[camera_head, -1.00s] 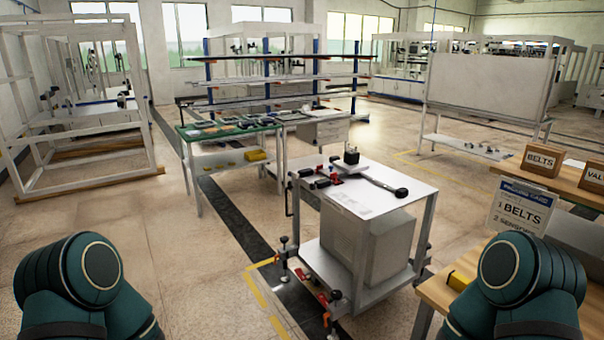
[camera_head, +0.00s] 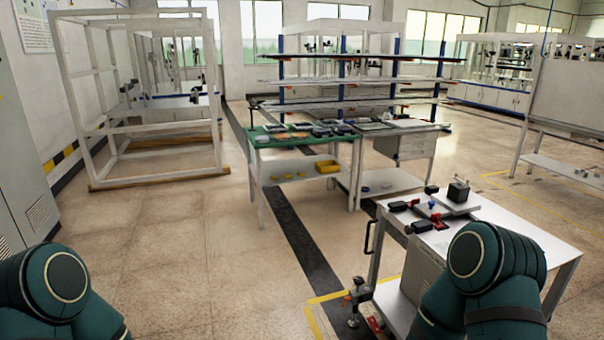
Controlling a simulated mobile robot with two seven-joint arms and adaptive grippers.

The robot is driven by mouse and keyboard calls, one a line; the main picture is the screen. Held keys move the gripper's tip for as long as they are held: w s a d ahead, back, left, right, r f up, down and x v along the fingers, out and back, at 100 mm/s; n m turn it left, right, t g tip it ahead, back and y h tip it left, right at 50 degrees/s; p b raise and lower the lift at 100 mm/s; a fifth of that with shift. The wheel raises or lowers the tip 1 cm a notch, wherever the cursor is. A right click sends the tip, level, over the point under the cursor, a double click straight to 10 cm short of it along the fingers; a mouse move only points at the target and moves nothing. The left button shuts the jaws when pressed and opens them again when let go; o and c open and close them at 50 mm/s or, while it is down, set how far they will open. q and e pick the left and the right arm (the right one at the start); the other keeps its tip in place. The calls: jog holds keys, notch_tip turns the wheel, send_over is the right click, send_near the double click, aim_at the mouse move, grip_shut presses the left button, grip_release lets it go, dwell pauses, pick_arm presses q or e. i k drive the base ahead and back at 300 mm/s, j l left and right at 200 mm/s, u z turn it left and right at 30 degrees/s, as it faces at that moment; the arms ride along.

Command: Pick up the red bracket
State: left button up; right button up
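A white-topped cart (camera_head: 520,232) stands at the right front. More red parts show on the clamps (camera_head: 352,297) low at the cart's front left. Neither gripper is in view; only the teal upper parts of my two arms show at the bottom corners. My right arm hides part of the cart.
A green-topped bench (camera_head: 285,137) with flat parts and a yellow bin (camera_head: 327,167) stands ahead, beside a rack of long bars (camera_head: 355,80). A white frame (camera_head: 95,110) and a grey cabinet (camera_head: 25,150) are on the left. The floor (camera_head: 190,250) at centre left is clear.

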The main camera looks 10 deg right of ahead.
aim_at(415, 201)
jog(key=i+z, duration=0.15)
jog(key=i, duration=0.3)
jog(key=i+j+z, duration=0.1)
jog(key=i, duration=0.35)
jog(key=i+j+z, duration=0.15)
jog(key=i, duration=0.25)
jog(key=i+j+z, duration=0.1)
jog(key=i+z, duration=0.15)
jog(key=z, duration=0.2)
jog(key=i+j+z, duration=0.2)
jog(key=z, duration=0.2)
jog(key=i+j+z, duration=0.2)
jog(key=z, duration=0.25)
jog(key=i+j+z, duration=0.1)
jog(key=j+z, duration=0.3)
jog(key=i+j+z, duration=0.1)
jog(key=j+z, duration=0.35)
jog(key=l, duration=0.1)
